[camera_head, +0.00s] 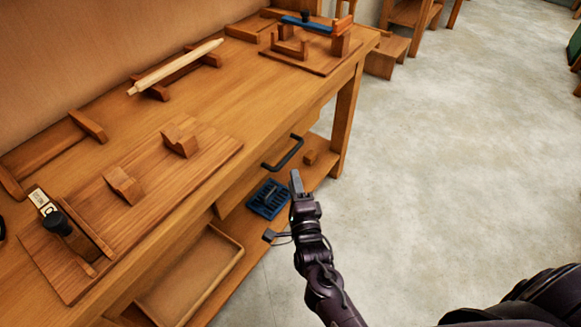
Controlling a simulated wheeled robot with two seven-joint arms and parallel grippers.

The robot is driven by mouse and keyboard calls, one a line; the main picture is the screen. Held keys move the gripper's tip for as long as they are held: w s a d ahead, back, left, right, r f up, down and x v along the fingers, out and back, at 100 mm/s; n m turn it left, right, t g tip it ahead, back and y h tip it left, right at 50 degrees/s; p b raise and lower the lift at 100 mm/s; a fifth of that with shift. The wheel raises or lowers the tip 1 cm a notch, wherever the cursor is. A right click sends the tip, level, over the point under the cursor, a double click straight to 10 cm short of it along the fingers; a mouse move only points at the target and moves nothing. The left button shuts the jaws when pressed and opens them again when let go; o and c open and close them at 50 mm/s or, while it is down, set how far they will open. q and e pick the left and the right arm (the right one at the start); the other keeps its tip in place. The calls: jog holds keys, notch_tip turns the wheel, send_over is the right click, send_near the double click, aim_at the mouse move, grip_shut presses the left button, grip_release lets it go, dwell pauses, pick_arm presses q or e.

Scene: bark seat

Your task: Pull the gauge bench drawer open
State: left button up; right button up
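The wooden gauge bench (235,105) runs diagonally across the left and middle of the head view. Its drawer front (245,182) lies under the front edge of the top and looks shut. A black bar handle (286,154) sticks out from it. My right gripper (296,183) is just below and right of the handle in the picture and looks apart from it. I see its fingers nearly edge-on, so their gap cannot be told. Nothing shows held in it. My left gripper is not in view.
A blue slotted rack (268,199) and a wooden tray (225,272) are on the lower shelf. On the top are a wooden roller (175,67), a board with notched blocks (200,165) and a blue-barred fixture (308,24). The floor (450,150) to the right is clear.

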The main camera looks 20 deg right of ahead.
aim_at(291, 152)
jog(key=shift+m, duration=0.5)
jog(key=w+r, duration=0.1)
jog(key=w, duration=0.1)
jog(key=w+d, duration=0.1)
jog(key=w, duration=0.2)
jog(key=w+r, duration=0.1)
jog(key=w, duration=0.2)
jog(key=shift+d+r, duration=0.3)
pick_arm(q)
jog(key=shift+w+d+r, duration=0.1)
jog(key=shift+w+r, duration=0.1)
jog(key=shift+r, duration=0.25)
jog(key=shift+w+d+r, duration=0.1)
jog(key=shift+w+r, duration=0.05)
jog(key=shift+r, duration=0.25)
pick_arm(e)
grip_shut()
